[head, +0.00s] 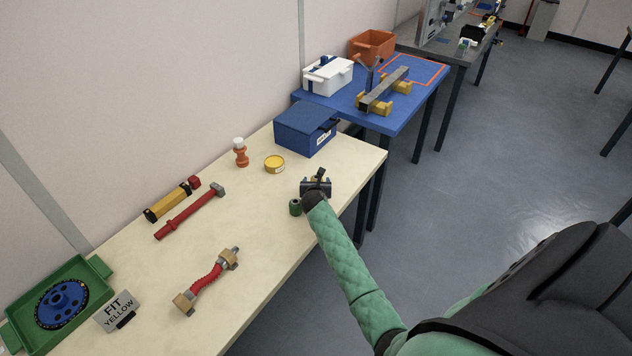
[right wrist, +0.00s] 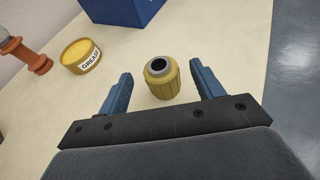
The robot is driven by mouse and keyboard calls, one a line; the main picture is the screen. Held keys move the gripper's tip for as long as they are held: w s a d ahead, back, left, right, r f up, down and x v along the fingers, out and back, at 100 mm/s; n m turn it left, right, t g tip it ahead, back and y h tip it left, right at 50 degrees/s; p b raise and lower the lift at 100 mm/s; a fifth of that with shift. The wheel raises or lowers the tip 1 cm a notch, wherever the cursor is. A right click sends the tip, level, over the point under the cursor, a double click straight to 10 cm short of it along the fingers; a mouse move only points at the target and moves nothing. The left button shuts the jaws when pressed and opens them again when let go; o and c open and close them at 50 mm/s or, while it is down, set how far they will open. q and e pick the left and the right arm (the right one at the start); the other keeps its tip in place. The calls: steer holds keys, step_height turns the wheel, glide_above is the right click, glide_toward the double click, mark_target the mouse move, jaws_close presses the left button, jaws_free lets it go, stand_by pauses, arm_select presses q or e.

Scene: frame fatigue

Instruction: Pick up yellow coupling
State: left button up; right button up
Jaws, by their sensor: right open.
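The yellow coupling (right wrist: 164,86) is a short ribbed cylinder with a dark bore, standing upright on the pale bench top. In the right wrist view my right gripper (right wrist: 160,74) is open, with one blue finger on each side of the coupling. I see a gap between the coupling and each finger. In the head view my right gripper (head: 316,187) is over the bench near its right edge and hides most of the coupling. My left gripper is not in view.
A yellow grease tin (head: 274,166), an orange-red bottle-like part (head: 240,154) and a blue box (head: 303,130) stand behind. A red hammer (head: 190,212), a red hose (head: 207,287), a "FIT YELLOW" sign (head: 118,309) and a green tray (head: 93,269) lie to the left.

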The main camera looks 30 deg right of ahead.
mark_target(317, 177)
steer(key=p+x, duration=0.1)
steer(key=x, duration=0.1)
steer(key=shift+w+d, duration=0.2)
steer(key=shift+w, duration=0.1)
steer(key=shift+w+d+f, duration=0.3)
steer(key=shift+w, duration=0.05)
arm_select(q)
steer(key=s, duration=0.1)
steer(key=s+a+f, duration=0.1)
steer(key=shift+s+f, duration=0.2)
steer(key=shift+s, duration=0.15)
arm_select(e)
steer(key=shift+r, duration=0.1)
steer(key=shift+c, duration=0.2)
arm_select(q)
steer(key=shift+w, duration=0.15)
arm_select(e)
steer(key=c, duration=1.1)
